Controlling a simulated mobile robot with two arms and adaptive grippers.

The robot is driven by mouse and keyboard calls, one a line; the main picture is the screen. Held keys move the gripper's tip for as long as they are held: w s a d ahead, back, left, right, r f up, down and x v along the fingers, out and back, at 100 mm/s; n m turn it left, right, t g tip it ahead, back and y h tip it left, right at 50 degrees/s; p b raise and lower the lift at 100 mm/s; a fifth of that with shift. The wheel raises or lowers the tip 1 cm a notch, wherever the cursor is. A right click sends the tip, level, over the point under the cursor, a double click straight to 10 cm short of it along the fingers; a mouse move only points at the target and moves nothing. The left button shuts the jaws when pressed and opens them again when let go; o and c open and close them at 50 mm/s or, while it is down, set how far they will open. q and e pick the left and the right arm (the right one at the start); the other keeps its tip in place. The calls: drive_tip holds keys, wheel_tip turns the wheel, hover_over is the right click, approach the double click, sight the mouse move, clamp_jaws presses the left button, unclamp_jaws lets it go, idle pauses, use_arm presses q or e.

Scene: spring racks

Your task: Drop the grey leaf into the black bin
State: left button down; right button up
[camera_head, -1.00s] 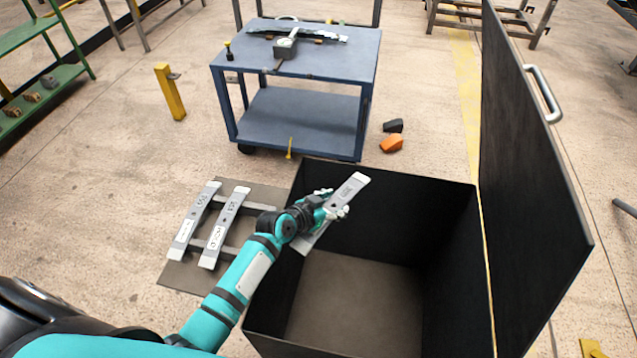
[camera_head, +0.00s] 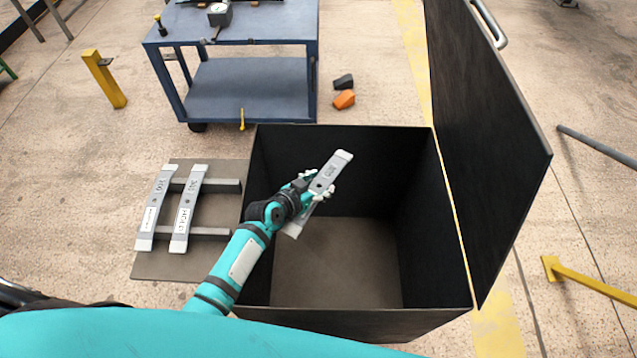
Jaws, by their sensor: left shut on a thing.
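The grey leaf (camera_head: 329,173) is a long flat bar with pale ends and dark lettering. My left gripper (camera_head: 318,188) is shut on it near its middle and holds it tilted over the left part of the black bin. The black bin (camera_head: 420,215) is a large open box with dark walls and a brown-grey floor. Its floor looks empty where I see it. The leaf appears clear of the bin's walls. My right gripper is not in view.
The bin's tall lid (camera_head: 485,130) stands open on the right. Two similar leaves (camera_head: 187,208) lie on a rack (camera_head: 215,232) left of the bin. A blue cart (camera_head: 250,90) stands behind. An orange block (camera_head: 344,99) and a dark block lie on the floor.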

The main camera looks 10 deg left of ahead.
use_arm(q)
wheel_tip(320, 180, down, 12)
drive_tip(key=b, duration=1)
drive_tip(key=shift+r, duration=0.25)
drive_tip(key=shift+w, duration=0.1)
drive_tip(key=c, duration=0.5)
unclamp_jaws()
drive_tip(key=v, duration=1.2)
drive_tip(key=shift+f, duration=0.1)
